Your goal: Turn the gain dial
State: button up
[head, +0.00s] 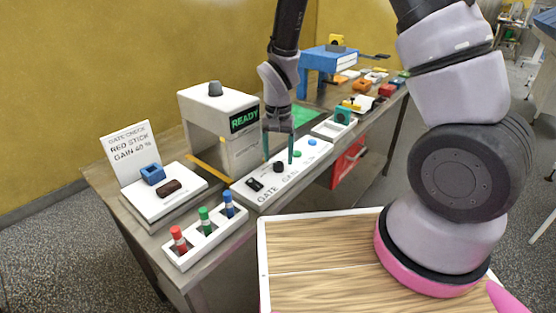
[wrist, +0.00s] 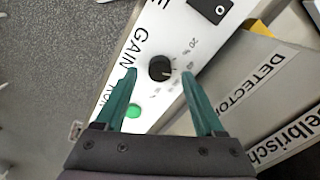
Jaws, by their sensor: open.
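The gain dial (wrist: 160,68) is a small black knob on a white control panel (wrist: 128,75), with printed marks beside it and the word GAIN next to it. In the head view the dial (head: 278,167) sits between the GATE switch and a green button. My gripper (wrist: 158,78) is open, with one green finger to each side of the dial in the wrist view. In the head view my gripper (head: 278,160) hangs over the panel at the dial. I cannot tell whether the fingers touch it.
A white machine (head: 213,100) with a READY screen (head: 244,118) stands behind the panel. A sign (head: 132,152) reads "RED STICK GAIN 40 %". A white rack (head: 207,240) holds red, green and blue sticks in front. A green button (wrist: 133,110) lies close to one finger.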

jog(key=shift+f, duration=0.9)
grip_shut()
jog(key=shift+n, duration=0.4)
jog(key=n, duration=0.3)
jog(key=shift+n, duration=2)
